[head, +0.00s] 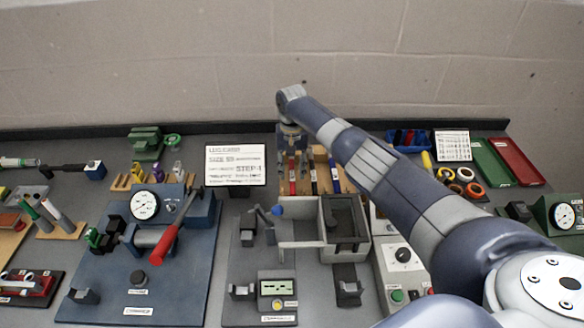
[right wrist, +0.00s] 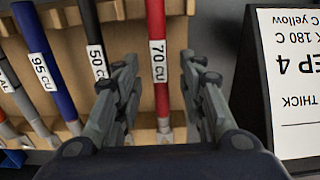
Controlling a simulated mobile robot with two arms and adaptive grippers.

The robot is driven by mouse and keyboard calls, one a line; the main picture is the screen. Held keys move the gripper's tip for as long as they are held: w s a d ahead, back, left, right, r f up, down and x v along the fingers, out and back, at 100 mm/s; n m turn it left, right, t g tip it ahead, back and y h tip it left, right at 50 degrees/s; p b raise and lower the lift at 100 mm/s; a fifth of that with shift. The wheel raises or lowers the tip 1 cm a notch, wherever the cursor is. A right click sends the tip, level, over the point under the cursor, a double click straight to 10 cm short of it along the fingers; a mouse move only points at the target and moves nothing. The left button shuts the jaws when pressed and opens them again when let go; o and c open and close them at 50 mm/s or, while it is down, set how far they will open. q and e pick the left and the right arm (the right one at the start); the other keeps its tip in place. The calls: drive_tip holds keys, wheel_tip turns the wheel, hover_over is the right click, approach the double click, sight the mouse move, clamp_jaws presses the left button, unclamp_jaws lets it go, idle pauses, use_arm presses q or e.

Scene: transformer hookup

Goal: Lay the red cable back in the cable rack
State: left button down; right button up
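The red cable (head: 292,184), labelled 70 CU in the right wrist view (right wrist: 157,85), lies in the wooden cable rack (head: 319,155), at the rack's left end in the head view. It sits in its place in the rack (right wrist: 118,11), beside the black 50 CU cable (right wrist: 93,45). My right gripper (head: 291,142) is over the rack. In the right wrist view its fingers (right wrist: 158,72) are spread on either side of the red cable, with visible gaps to it. My left gripper is not in view.
A blue 95 CU cable (right wrist: 45,65) lies further along the rack. A sign board (head: 235,165) stands close left of the rack; it also shows in the right wrist view (right wrist: 290,80). A grey open box (head: 300,250) is in front. Coloured tape rolls (head: 465,174) lie right.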

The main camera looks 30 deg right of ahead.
drive_tip(key=shift+r+p, duration=1.95)
drive_tip(key=shift+r, duration=0.3)
drive_tip(key=shift+r+p, duration=0.5)
drive_tip(key=shift+r, duration=0.4)
